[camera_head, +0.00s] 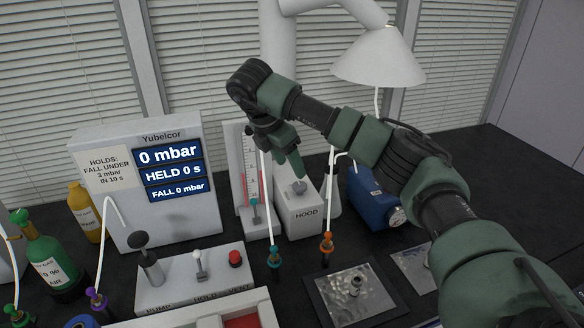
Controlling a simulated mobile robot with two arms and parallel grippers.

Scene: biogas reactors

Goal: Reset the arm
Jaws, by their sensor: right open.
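My right arm comes in from the right, green and black, and bends down at the wrist. My right gripper (292,162) hangs open, with its fingers pointing down, in front of the wall scale and above the grey HOOD box (305,213). The knob (299,187) on that box shows just below the fingertips; I cannot tell whether they touch it. I see nothing held in the gripper. My left gripper is not in view.
The Yubelcor panel (158,138) reads 0 mbar, held 0 s, fall 0 mbar. In front is a box with pump, hold and vent controls (195,277). Tubes with teal (274,257) and orange (327,243) fittings, a blue device (372,205), a metal plate (350,293) and a lamp-shaped hood (380,58) stand nearby.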

